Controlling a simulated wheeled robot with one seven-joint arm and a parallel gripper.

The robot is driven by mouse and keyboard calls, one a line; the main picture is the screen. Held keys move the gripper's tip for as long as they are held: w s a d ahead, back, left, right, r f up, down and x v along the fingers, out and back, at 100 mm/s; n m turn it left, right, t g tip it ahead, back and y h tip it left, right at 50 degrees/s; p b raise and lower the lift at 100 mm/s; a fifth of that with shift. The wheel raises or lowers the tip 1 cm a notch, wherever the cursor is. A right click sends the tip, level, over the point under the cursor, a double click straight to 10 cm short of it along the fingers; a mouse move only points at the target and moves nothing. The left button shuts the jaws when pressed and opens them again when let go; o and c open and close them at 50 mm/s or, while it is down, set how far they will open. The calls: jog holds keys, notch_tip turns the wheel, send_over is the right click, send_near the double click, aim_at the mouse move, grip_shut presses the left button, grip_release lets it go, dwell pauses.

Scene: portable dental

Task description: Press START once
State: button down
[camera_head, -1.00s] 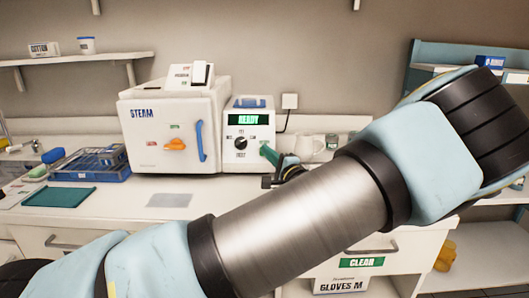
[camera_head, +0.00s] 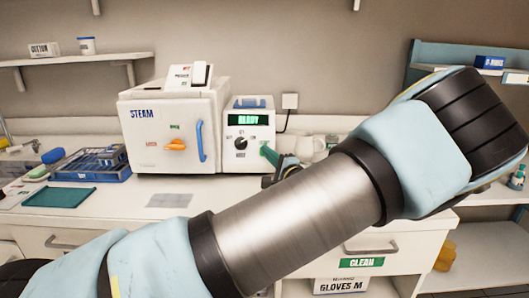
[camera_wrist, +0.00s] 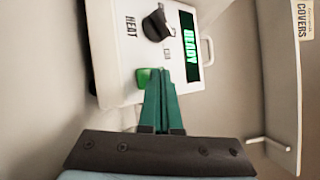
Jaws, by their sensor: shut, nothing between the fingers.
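A white control box (camera_head: 257,163) stands on the counter with a lit green READY display (camera_head: 248,118) and a black knob (camera_head: 240,143). In the wrist view the box (camera_wrist: 118,60) appears turned sideways, with the display (camera_wrist: 190,47), the knob (camera_wrist: 156,26) and a green button (camera_wrist: 143,78). No START label is legible; the button's own label is hidden or out of sight. My gripper (camera_head: 265,149) is shut and empty at the box's lower right front. Its green fingertips (camera_wrist: 161,72) are right beside the green button, partly covering it. I cannot tell whether they touch it.
A white STEAM unit (camera_head: 140,151) with a blue handle stands left of the box. A blue tray (camera_head: 68,175) and a green mat (camera_head: 58,197) lie further left. Pale mugs (camera_head: 309,146) stand behind my gripper. The counter front (camera_head: 110,207) is mostly clear.

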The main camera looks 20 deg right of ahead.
jog(key=shift+w+d+f, duration=0.2)
jog(key=shift+w+f, duration=0.05)
jog(key=shift+w, duration=0.1)
dwell(0.8)
dwell(0.4)
jog(key=shift+s+a+r+p, duration=0.35)
jog(key=shift+s+r+p, duration=0.1)
jog(key=shift+s+p, duration=0.2)
jog(key=shift+s+r, duration=0.1)
jog(key=s+p, duration=0.1)
jog(key=s+a+r+p, duration=0.1)
jog(key=s+r+p, duration=0.1)
jog(key=shift+s+a+r, duration=0.15)
jog(key=shift+s+a, duration=0.25)
dwell(0.7)
